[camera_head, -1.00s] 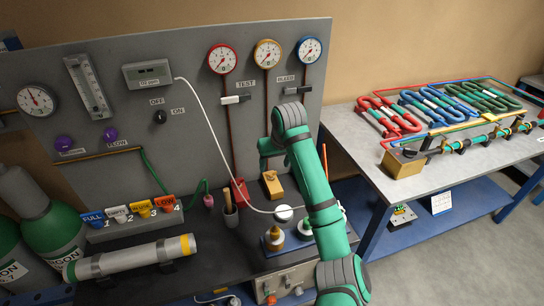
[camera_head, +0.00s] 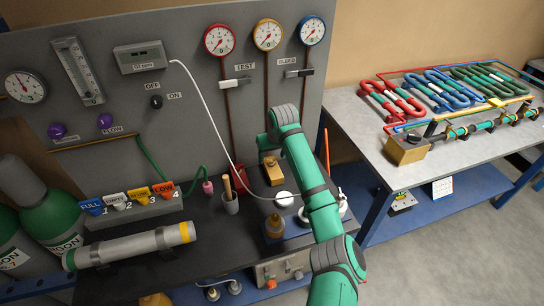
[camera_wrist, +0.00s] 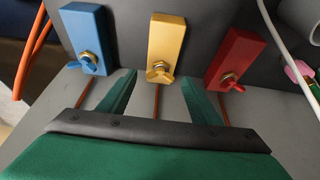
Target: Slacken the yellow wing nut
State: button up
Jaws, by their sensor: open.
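The yellow wing nut (camera_wrist: 160,72) is on a threaded stud at the lower end of a yellow block (camera_wrist: 167,38) in the wrist view. The block also shows in the head view (camera_head: 273,173), just below my gripper (camera_head: 266,143). In the wrist view my gripper (camera_wrist: 158,79) is open, its two green fingers apart to the left and right of the yellow wing nut's line. Nothing is held. I cannot tell how far the fingertips are from the nut. In the head view my arm hides much of the gripper.
A blue block with a wing nut (camera_wrist: 88,62) stands left of the yellow one, and a red block with a wing nut (camera_wrist: 230,82) right of it. A white cable (camera_head: 205,105) hangs nearby. A wooden-handled tool cup (camera_head: 230,203) and a grey cylinder (camera_head: 130,247) are on the bench.

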jog(key=shift+a+f, duration=0.1)
jog(key=shift+f, duration=0.15)
jog(key=shift+w, duration=0.1)
jog(key=c, duration=1.1)
